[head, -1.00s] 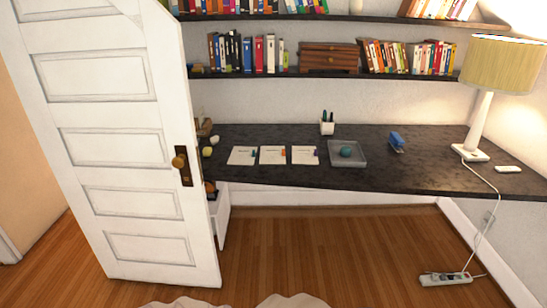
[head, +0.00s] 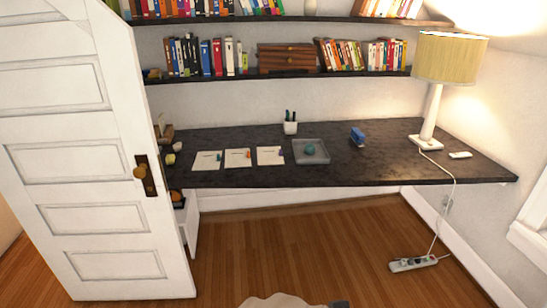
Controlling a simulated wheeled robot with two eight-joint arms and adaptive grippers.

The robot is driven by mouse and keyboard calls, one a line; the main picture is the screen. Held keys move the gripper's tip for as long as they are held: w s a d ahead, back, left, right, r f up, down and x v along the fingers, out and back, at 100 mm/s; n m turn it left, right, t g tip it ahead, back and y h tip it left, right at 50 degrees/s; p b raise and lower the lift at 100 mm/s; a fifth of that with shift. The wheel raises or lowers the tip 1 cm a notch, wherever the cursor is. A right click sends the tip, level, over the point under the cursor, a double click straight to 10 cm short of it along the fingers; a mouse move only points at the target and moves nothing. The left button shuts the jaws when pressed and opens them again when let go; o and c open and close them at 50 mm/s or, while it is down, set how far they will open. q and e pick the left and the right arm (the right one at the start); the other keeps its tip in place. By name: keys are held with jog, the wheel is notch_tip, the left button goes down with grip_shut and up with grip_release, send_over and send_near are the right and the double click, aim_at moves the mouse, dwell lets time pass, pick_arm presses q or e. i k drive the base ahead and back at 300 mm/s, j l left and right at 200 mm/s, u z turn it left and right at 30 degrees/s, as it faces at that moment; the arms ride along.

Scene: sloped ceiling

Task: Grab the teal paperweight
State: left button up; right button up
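The teal paperweight (head: 309,149) is a small round object. It sits in a shallow grey tray (head: 322,158) on the dark desk (head: 400,172), right of the papers. Neither of my grippers can be made out in the head view. Only a pale shape and a small dark piece show at the bottom edge, and I cannot tell what the dark piece is.
An open white door (head: 85,160) stands at the left, partly in front of the desk. Papers (head: 238,158), a pen cup (head: 290,127), a blue stapler (head: 357,136) and a lamp (head: 447,60) are on the desk. A power strip (head: 413,263) lies on the otherwise clear wooden floor.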

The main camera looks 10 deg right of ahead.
aim_at(309, 149)
jog(key=i+l+z, duration=0.1)
jog(key=i+l, duration=0.2)
jog(key=i, duration=0.2)
jog(key=i+l, duration=0.3)
jog(key=i, duration=0.2)
jog(key=i+l+z, duration=0.15)
jog(key=i, duration=0.3)
jog(key=l, duration=0.1)
